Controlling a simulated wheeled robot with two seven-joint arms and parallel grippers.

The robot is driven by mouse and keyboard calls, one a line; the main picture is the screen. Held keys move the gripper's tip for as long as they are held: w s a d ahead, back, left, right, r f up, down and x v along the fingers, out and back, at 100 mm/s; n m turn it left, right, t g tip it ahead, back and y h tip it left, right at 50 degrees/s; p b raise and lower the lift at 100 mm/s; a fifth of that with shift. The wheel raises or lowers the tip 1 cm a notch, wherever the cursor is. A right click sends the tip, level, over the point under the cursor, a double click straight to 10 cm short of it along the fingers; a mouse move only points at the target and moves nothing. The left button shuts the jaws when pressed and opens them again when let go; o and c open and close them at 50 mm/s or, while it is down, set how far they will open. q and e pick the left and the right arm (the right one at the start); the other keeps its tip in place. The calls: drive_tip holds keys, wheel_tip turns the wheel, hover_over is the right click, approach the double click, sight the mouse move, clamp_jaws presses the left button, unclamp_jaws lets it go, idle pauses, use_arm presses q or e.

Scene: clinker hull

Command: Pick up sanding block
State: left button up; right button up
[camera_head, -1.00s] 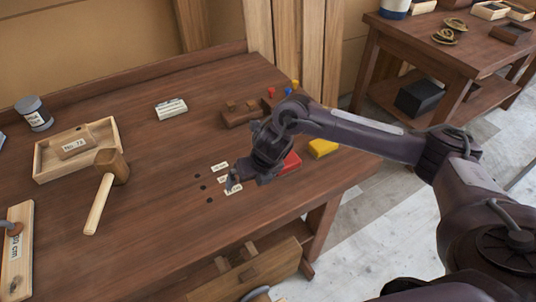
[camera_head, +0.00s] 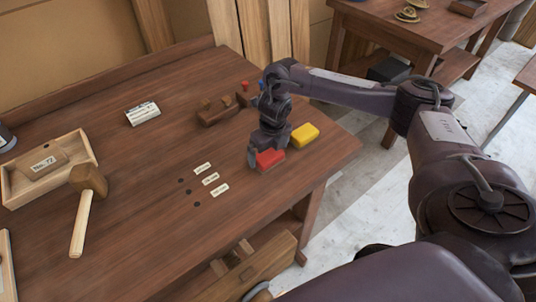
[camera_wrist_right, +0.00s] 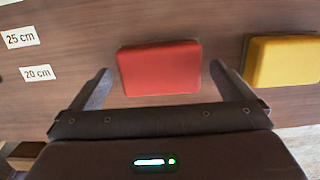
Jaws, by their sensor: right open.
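A red rectangular block (camera_head: 268,159) lies flat on the workbench near its right edge. In the right wrist view the red block (camera_wrist_right: 160,68) sits between my two spread fingers, with room on both sides. A similar yellow block (camera_head: 304,134) lies just to its right and also shows in the wrist view (camera_wrist_right: 283,62). Neither block bears a visible label. My right gripper (camera_head: 267,147) is open and empty, pointing down close over the red block, partly hiding it in the head view. My left gripper is not in view.
A wooden mallet (camera_head: 80,215) and an open tray (camera_head: 85,150) holding a "No. 72" block lie at the left. Length labels (camera_head: 211,179) beside small holes lie left of my gripper. A wooden piece with knobs (camera_head: 215,117) stands behind.

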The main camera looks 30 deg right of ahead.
sight(268, 153)
drive_tip(key=shift+f, duration=0.3)
drive_tip(key=c, duration=0.9)
drive_tip(key=shift+r, duration=0.1)
drive_tip(key=shift+c, duration=0.2)
drive_tip(key=shift+w+r, duration=0.1)
drive_tip(key=shift+r, duration=0.55)
wheel_tip(268, 153, up, 6)
drive_tip(key=shift+f+b, duration=0.2)
drive_tip(key=shift+b, duration=0.15)
wheel_tip(268, 153, up, 13)
drive_tip(key=p, duration=0.5)
